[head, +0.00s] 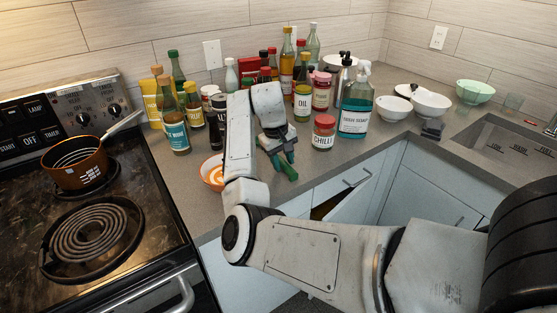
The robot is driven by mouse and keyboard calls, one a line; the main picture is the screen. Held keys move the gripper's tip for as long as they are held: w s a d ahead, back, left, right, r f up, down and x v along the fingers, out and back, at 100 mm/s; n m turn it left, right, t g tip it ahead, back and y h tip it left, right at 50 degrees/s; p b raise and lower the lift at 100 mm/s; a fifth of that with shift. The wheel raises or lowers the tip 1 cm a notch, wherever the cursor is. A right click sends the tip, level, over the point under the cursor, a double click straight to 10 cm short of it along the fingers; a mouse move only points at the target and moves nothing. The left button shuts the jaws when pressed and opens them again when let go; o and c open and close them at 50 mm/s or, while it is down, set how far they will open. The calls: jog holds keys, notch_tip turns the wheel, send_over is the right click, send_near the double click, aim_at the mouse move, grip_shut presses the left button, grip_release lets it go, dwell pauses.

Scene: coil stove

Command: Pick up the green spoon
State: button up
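The green spoon (288,171) is on the grey counter, left of the chili jar and back from the front edge. Only part of it shows, as a green shape just below my gripper (278,147). My gripper points down over the spoon, with its dark fingers right at it. The fingers partly cover the spoon. I cannot tell whether they are closed on it or only around or beside it.
Several bottles stand behind my gripper. The chili jar (323,132) and dish soap bottle (356,105) are to the right. An orange-and-white bowl (213,172) is to the left. A pot (77,165) sits on the stove; the sink (500,140) is far right.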

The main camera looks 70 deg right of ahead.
jog(key=shift+f, duration=0.3)
jog(key=shift+c, duration=0.3)
grip_shut()
